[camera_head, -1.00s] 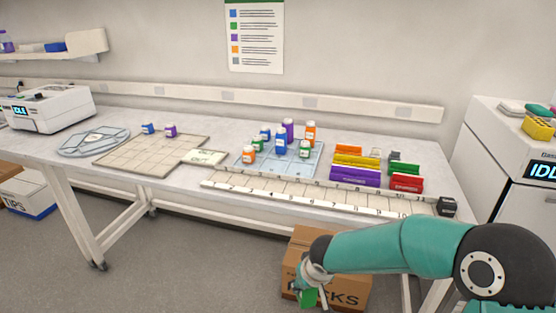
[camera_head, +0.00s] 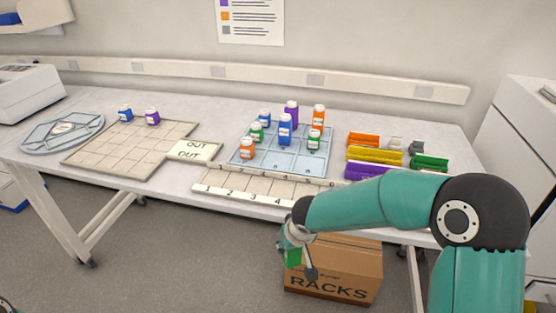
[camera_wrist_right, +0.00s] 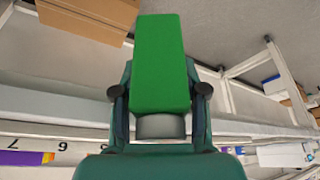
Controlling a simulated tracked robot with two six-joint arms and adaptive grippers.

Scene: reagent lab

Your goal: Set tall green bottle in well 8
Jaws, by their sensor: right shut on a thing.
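My right gripper (camera_head: 298,265) is shut on the tall green bottle (camera_head: 292,257), in front of the bench and below its top edge. In the right wrist view the bottle (camera_wrist_right: 158,65) is a plain green block with a grey cap (camera_wrist_right: 160,126), held between the two dark fingers. The numbered strip of wells (camera_head: 240,190) runs along the bench's front edge.
A blue rack (camera_head: 240,157) with several bottles stands behind the strip. Coloured holders (camera_head: 375,155) stand to its right. A beige gridded mat (camera_head: 105,155) with an OUT label lies left. A cardboard RACKS box (camera_head: 340,270) is on the floor behind the gripper.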

